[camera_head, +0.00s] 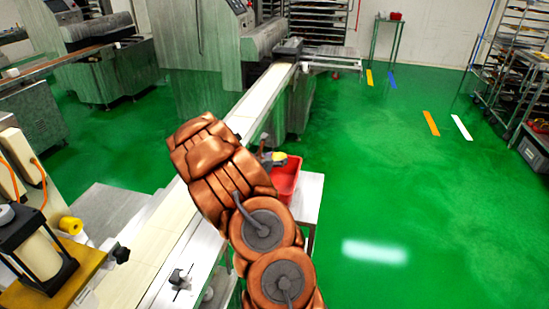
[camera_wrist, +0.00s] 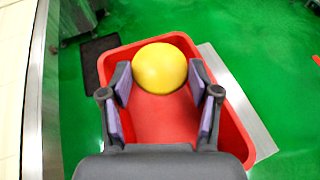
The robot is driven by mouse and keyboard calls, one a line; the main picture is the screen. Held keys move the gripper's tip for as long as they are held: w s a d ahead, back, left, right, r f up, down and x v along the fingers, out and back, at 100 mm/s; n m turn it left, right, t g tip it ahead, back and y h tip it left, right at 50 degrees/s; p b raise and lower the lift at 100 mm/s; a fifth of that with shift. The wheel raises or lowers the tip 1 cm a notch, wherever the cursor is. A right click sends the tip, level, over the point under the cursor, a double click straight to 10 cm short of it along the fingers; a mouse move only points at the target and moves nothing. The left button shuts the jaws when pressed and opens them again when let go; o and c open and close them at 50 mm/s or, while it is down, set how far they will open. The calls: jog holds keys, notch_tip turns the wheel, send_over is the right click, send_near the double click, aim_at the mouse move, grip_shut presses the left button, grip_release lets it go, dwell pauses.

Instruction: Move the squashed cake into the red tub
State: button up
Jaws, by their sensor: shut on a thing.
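The cake is a yellow, rounded lump (camera_wrist: 160,68) between the fingertips of my gripper (camera_wrist: 160,82) in the wrist view. My gripper is shut on it, with a purple-lined finger on each side. The red tub (camera_wrist: 236,130) lies below the gripper and cake, its rim showing around them. In the head view the red tub (camera_head: 287,180) stands on a pale side table right of the conveyor. My arm hides part of the tub. I cannot tell how high the cake is above the tub floor.
The long conveyor (camera_head: 245,110) runs along the left of the tub. A metal machine (camera_head: 265,45) stands over its far end. A yellow-topped unit (camera_head: 60,285) is at the lower left. Green floor (camera_head: 400,200) is clear on the right, with racks (camera_head: 510,60) beyond.

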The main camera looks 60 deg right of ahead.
jog(key=shift+f+b, duration=0.65)
jog(key=shift+f, duration=1.25)
jog(key=o, duration=1.3)
jog(key=shift+a, duration=0.1)
jog(key=v, duration=1.2)
jog(key=shift+s, duration=0.1)
